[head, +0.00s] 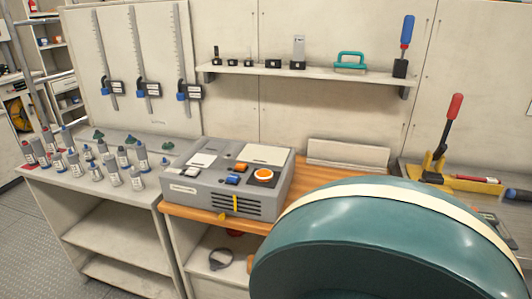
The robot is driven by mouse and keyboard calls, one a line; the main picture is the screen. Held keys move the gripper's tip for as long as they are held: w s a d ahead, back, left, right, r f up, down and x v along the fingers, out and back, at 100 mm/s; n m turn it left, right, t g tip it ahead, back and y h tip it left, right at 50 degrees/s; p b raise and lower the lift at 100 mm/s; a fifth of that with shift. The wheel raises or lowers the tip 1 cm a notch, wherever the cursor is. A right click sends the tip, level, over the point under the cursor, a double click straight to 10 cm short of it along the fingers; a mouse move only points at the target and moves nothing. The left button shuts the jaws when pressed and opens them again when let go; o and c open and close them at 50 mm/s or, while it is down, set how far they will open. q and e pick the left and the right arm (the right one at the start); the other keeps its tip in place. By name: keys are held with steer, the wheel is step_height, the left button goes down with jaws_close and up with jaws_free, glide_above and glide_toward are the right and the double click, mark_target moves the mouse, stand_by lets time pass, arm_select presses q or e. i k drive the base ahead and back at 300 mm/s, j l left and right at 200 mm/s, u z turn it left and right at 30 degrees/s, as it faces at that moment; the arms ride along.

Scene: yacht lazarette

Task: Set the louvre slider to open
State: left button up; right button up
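A grey box-shaped unit (188,192) sits on the wooden counter in the middle of the head view. Its front face has a louvred vent (250,209) with dark horizontal slots. A small yellow tab (235,203), which looks like the louvre slider, stands upright near the middle of the vent. I cannot read any open or closed marking beside it. The unit's top has a blue switch (233,180), an orange round knob (263,175) and pale panels. Neither of my grippers shows in this view.
A large teal rounded body with a cream band (350,215) fills the lower right and hides part of the counter. Several bottles (113,172) crowd the left bench. A wall shelf (310,72) holds small tools. A red-handled lever (453,108) stands at right.

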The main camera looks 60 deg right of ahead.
mark_target(222, 217)
steer(key=z, duration=1.75)
